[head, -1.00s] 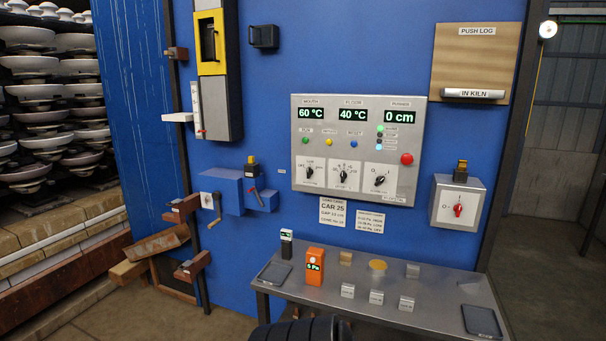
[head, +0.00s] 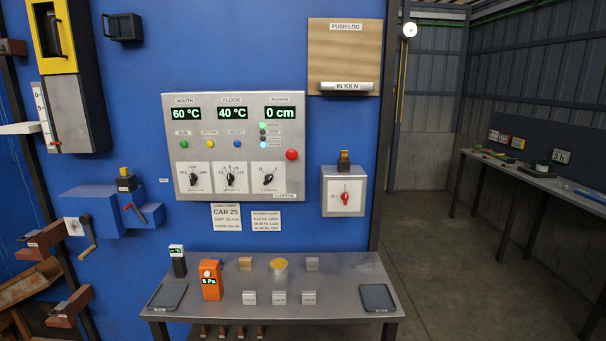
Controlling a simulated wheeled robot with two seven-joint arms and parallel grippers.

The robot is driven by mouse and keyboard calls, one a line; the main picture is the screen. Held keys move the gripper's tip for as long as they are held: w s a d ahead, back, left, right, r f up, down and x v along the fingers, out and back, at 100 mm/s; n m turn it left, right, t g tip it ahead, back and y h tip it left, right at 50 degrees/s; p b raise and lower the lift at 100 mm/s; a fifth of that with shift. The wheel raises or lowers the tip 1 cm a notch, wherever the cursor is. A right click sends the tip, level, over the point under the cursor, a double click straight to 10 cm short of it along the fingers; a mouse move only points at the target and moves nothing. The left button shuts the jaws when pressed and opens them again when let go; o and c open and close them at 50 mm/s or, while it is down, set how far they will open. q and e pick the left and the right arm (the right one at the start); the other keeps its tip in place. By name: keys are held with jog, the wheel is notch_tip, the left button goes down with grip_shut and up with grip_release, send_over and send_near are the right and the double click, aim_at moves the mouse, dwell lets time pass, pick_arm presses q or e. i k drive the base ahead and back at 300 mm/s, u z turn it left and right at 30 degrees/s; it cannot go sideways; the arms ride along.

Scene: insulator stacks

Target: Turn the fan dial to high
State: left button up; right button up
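A grey control panel (head: 233,112) hangs on the blue wall in the head view. It has three black dials on white plates in its lower row. The left dial (head: 193,179) has small marks around it that look like off, low and high; its pointer stands roughly upright, but its exact setting is too small to tell. The middle dial (head: 230,179) has a ring of several marks. The right dial (head: 268,179) has a plate with fewer marks. The dial names under them are too small to read. Neither of my grippers is in view.
A steel table (head: 343,308) stands below the panel, with an orange meter (head: 211,280), small blocks and two dark tablets. A grey box with a red switch (head: 345,198) is right of the panel. A crank (head: 88,233) sticks out at left. Open floor (head: 440,260) lies at right.

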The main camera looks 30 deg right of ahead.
aim_at(193, 177)
jog(key=z, duration=1.05)
jog(key=i, duration=1)
